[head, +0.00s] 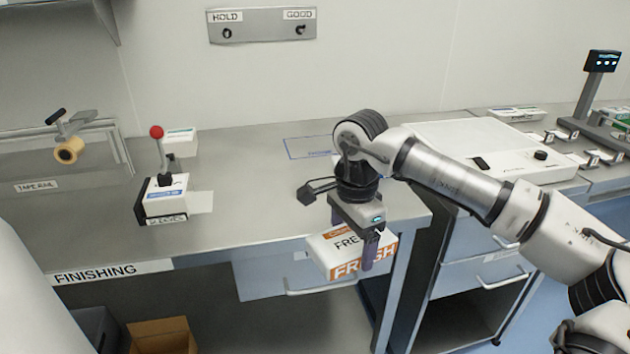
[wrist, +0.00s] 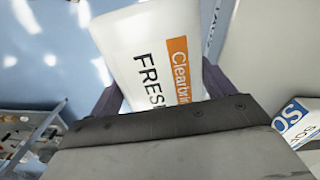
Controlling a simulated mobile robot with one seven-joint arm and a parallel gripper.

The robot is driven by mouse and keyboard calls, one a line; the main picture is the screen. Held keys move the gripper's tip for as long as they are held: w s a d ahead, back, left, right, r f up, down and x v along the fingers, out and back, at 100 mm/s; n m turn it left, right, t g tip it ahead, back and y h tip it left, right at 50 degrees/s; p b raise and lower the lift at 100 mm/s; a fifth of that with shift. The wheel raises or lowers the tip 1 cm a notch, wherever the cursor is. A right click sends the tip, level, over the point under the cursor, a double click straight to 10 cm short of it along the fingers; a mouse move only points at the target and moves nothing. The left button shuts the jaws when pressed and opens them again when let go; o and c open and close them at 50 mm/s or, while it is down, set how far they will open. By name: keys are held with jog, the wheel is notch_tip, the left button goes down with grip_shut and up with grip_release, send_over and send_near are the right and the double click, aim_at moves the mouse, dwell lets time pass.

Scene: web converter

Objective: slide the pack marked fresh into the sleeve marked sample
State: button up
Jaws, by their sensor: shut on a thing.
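The pack marked fresh (head: 325,252) is a white box with orange bands. My gripper (head: 357,238) is shut on it and holds it in the air in front of the bench edge, over the drawer front. In the wrist view the pack (wrist: 145,45) sits between the two dark fingers, its lettering facing the camera. I cannot make out a sleeve marked sample in either view. A white block with a red-knobbed lever (head: 165,192), its front label seeming to read sleeves, stands at the bench's left front, with a pale flat piece (head: 201,202) at its right side.
The finishing bench (head: 255,215) is clear between the lever block and my arm. A blue outlined rectangle (head: 290,150) lies behind, partly hidden by my arm. A small white box (head: 181,142) and a tape rail (head: 68,153) are left. A white flat machine (head: 450,140) is right.

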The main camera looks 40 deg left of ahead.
jog(key=w+d+f+n, duration=0.1)
jog(key=w+d+f, duration=0.2)
jog(key=d+f, duration=0.5)
jog(key=w+d+f+n, duration=0.2)
jog(key=d+f, duration=0.6)
jog(key=f, duration=1.1)
jog(key=w+d+f+n, duration=0.2)
jog(key=w+d+f, duration=0.2)
jog(key=d+f, duration=0.4)
notch_tip(320, 180, down, 7)
jog(key=shift+w+r, duration=0.15)
jog(key=shift+d, duration=0.1)
